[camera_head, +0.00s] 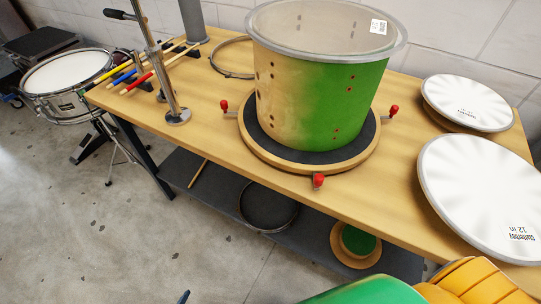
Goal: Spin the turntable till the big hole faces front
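A drum shell (320,95), tan on the left and green on the right, stands upright on the turntable (255,150). The turntable is a round wooden disc with a dark top and red-knobbed pegs around its rim, one of them (318,181) at the front. Small dark holes show on the tan part of the shell, and small red-edged holes on the green part.
White drumheads (470,190) lie on the bench (400,215) at right. A metal stand (178,116) and sticks (138,82) are at left. A snare drum (65,78) stands beyond the left end. Green and orange shapes, unclear, fill the bottom right. The bench's front strip is clear.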

